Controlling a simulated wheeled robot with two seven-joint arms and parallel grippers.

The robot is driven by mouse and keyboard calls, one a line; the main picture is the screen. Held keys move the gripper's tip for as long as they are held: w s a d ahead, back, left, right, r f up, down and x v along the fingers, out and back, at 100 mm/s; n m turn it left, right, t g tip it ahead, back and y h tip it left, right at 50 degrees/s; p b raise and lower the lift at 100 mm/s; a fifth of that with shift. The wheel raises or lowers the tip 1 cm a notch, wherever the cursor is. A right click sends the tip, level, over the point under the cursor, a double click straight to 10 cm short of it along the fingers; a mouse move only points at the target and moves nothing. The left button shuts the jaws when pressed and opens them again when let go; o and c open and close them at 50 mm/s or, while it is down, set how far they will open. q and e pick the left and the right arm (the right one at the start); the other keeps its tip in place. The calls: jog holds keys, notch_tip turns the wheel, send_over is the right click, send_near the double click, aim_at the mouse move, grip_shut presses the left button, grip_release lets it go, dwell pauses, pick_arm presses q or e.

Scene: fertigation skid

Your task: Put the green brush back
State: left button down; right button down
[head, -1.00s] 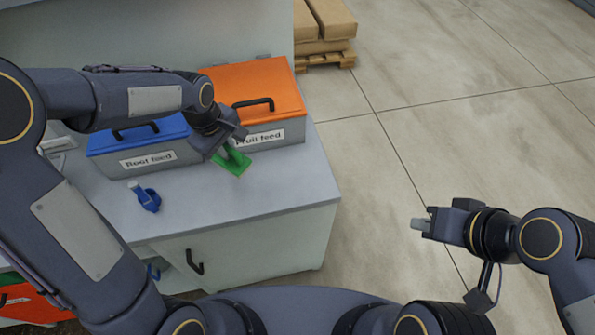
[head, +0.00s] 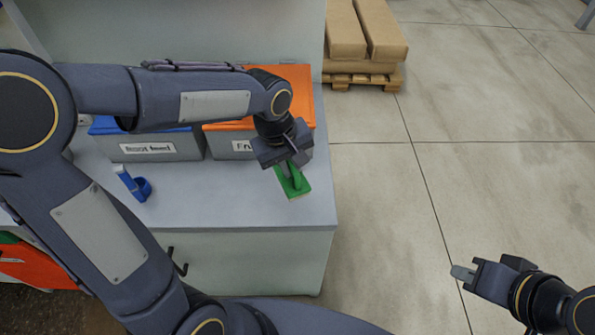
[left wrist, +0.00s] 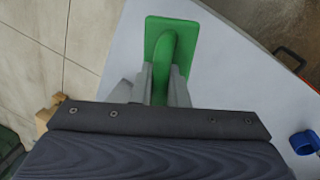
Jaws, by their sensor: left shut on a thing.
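The green brush (head: 297,186) is at the right end of the grey counter (head: 230,205), in front of the orange-lidded box. It has a flat green base and a raised handle, which also show in the left wrist view (left wrist: 155,32). My left gripper (head: 290,165) is shut on the brush's handle from above. Whether the brush touches the counter or is just above it, I cannot tell. My right gripper (head: 464,273) is out over the floor at the right, away from the counter; its finger gap is not clear.
A blue-lidded box (head: 150,147) labelled "Root feed" and an orange-lidded box (head: 300,88) stand at the counter's back. A blue scoop-like item (head: 137,184) lies at the left. The counter's front middle is clear.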

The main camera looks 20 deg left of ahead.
pick_arm(q)
jog(key=w+f, duration=0.1)
jog(key=f, duration=0.1)
jog(key=w+f, duration=0.3)
jog(key=f, duration=0.1)
jog(key=shift+w, duration=0.3)
jog(key=shift+f, duration=1.35)
jog(key=shift+f, duration=0.1)
jog(key=shift+f, duration=0.2)
jog(key=c, duration=1.4)
grip_release()
jog(key=shift+s+r, duration=0.1)
jog(key=shift+c, duration=0.2)
